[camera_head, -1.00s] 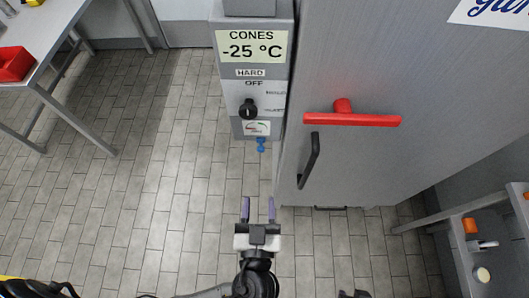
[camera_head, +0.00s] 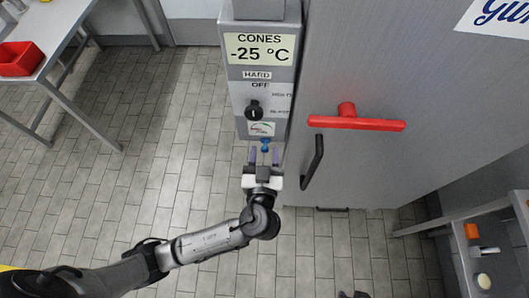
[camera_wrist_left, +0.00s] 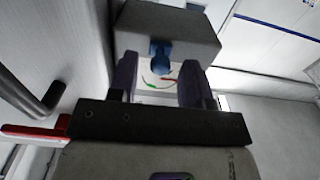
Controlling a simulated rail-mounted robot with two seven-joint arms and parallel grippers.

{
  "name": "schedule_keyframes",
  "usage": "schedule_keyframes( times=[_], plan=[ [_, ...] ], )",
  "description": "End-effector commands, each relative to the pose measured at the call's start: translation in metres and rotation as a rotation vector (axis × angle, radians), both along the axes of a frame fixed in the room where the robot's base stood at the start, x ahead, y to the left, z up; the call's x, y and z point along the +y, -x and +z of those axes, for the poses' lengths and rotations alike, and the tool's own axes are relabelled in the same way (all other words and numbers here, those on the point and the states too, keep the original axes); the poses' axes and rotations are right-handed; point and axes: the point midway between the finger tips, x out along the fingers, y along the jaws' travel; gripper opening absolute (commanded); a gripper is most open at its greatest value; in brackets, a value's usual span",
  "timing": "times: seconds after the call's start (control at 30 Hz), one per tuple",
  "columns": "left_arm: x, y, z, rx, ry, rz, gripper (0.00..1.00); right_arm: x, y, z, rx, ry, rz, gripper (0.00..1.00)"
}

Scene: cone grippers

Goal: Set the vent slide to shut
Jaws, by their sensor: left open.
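A small blue piece (camera_head: 265,144) sticks out at the lower end of the grey control box (camera_head: 240,98), below a dial with a coloured arc (camera_head: 261,129). It may be the vent slide; no label on it can be read. My left gripper (camera_head: 264,154) is open, its two purple fingers pointing at the box's lower end. In the left wrist view the blue piece (camera_wrist_left: 160,58) shows between the fingertips, with no visible grip on it. Whether the fingers reach around it in depth I cannot tell. My right gripper is not recognisable in any view.
A black rotary knob (camera_head: 254,110) sits above the dial. To the right is a large grey door with a red handle (camera_head: 357,123) and a black handle (camera_head: 313,162) close to my left gripper. A table with a red bin (camera_head: 20,59) stands left. Floor left of the box is clear.

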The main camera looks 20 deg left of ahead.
Motion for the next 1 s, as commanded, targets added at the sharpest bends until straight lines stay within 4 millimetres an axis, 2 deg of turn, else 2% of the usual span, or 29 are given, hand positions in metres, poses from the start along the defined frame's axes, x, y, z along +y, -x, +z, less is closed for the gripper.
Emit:
schedule_keyframes(
  times=[0.27, 0.73, 1.0],
  plan=[
    [0.0003, -0.0005, -0.0001, 0.0, -0.001, 0.0, 0.44, 0.0, 0.0001, 0.0, 0.0, 0.0, 0.0, 0.47],
    [0.0002, -0.0002, -0.0001, 0.0, -0.001, 0.0, 0.0, -0.0001, 0.0, 0.0, 0.0, 0.0, 0.0, 0.47],
    [0.0001, -0.0003, -0.0001, 0.0, -0.001, 0.0, 0.0, -0.0002, -0.0001, -0.0001, 0.0, 0.0, 0.0, 0.47]
  ],
)
